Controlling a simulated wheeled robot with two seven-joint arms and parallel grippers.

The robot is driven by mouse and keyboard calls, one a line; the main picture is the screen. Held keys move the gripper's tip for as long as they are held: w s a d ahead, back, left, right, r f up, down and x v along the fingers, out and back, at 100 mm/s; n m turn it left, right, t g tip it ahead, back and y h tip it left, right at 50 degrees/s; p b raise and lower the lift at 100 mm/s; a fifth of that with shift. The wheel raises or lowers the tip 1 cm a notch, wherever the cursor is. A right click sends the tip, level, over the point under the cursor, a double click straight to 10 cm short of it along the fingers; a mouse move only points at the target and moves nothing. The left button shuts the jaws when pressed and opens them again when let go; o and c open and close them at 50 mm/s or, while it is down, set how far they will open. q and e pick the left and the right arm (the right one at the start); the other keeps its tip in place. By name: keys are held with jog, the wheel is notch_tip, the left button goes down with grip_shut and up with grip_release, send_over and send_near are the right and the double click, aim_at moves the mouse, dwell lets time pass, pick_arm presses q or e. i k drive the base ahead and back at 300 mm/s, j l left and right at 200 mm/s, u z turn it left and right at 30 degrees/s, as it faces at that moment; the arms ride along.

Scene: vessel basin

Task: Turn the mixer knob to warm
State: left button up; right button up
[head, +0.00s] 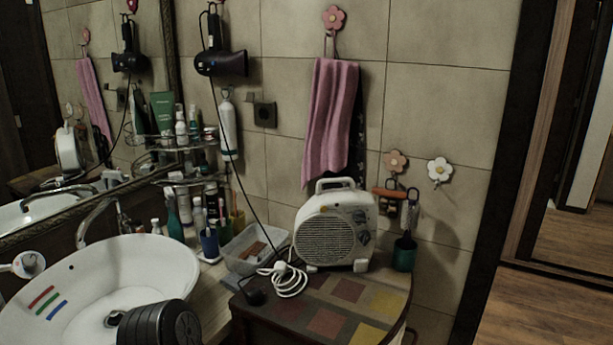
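A small white round fitting with a reddish mark (28,264) shows at the left edge, beside the basin rim. It looks like the mixer knob, but it is small and I cannot tell its setting. The white basin (130,262) fills the lower left. Red, green and blue stripes (45,300) lie on its inner left wall. A curved metal faucet (98,212) rises behind the basin. I see no water stream.
A dark ribbed cylinder (150,326) covers part of the basin at the bottom edge. A white fan heater (335,232) and a coiled cable (290,281) sit on the patterned cabinet (333,323). Bottles and a clear tub (248,262) crowd behind the basin.

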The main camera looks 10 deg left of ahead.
aim_at(29, 261)
jog(key=u, duration=1.7)
jog(key=k+l, duration=0.1)
jog(key=l, duration=0.25)
jog(key=k+l, duration=0.15)
jog(key=l, duration=0.15)
